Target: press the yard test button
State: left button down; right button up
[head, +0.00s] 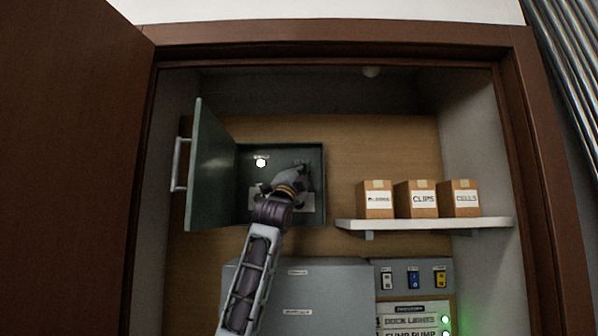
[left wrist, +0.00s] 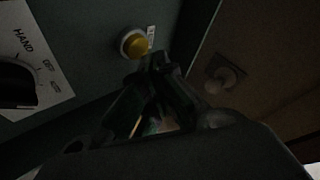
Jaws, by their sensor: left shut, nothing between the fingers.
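A round yellow button (left wrist: 133,43) in a pale ring is on the wall of the green box, with a small label (left wrist: 151,38) beside it that I cannot read. In the head view the box (head: 318,165) hangs open on the back panel, and my gripper hides the button. My left gripper (head: 300,172) reaches into the box, shut and empty. In the left wrist view its fingertips (left wrist: 157,64) are just below and right of the button. I cannot tell whether they touch it. My right gripper is not in view.
The box door (head: 212,175) stands open at left. A lit white lamp (head: 261,162) is inside the box. A plate marked HAND (left wrist: 40,55) with a black knob (left wrist: 15,84) is left of the button. A shelf (head: 430,224) with small cartons is at right.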

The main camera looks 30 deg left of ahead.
pick_arm(q)
jog(key=shift+s, duration=0.15)
jog(key=shift+s+d+b, duration=0.5)
jog(key=shift+s+d, duration=0.2)
jog(key=shift+s, duration=0.3)
jog(key=shift+s+d+b, duration=0.5)
jog(key=shift+s+d, duration=0.15)
jog(key=shift+s, duration=0.35)
